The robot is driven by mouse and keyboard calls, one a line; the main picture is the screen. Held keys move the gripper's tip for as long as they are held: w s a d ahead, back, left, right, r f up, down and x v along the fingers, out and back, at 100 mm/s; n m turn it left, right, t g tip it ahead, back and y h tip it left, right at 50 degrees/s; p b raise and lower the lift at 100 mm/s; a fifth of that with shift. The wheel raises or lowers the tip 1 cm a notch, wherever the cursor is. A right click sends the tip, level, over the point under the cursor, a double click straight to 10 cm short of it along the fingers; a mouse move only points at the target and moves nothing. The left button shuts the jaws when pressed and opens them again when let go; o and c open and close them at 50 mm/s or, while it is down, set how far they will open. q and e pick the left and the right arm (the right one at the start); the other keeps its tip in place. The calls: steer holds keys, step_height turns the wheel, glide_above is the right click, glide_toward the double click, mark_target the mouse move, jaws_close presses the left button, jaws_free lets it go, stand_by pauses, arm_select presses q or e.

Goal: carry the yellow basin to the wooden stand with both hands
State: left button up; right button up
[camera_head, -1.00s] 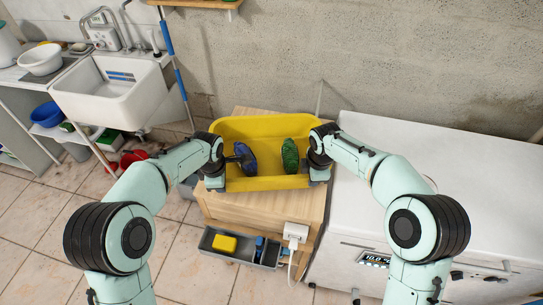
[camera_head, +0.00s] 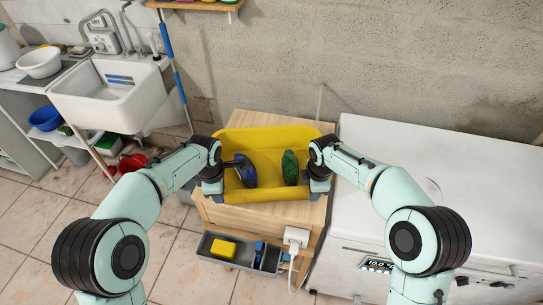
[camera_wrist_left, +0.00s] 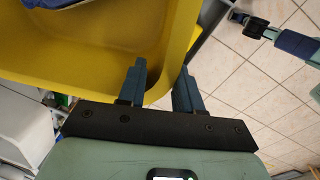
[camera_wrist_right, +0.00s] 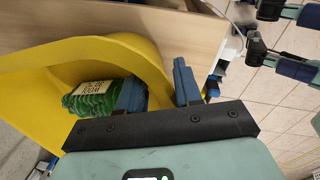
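The yellow basin (camera_head: 268,138) is over the top of the wooden stand (camera_head: 285,217). I cannot tell whether its bottom touches the wood. Inside it lie a dark blue bundle (camera_head: 245,171) and a green bundle (camera_head: 290,168). The green bundle carries a pale label in the right wrist view (camera_wrist_right: 92,88).
A grey bin (camera_head: 238,252) with a yellow item hangs low in front of the stand, beside a white plug box (camera_head: 297,237). A white chest (camera_head: 420,160) stands close on the right. A sink (camera_head: 105,95) is at the left, with tiled floor between.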

steer(key=shift+r, duration=0.2)
arm_select(q)
step_height(320, 180, up, 9)
steer(key=s, duration=0.1)
arm_select(e)
step_height(320, 180, up, 12)
steer(key=s, duration=0.1)
steer(key=shift+s+f, duration=0.2)
steer(key=shift+s, duration=0.05)
arm_select(q)
steer(key=shift+f, duration=0.1)
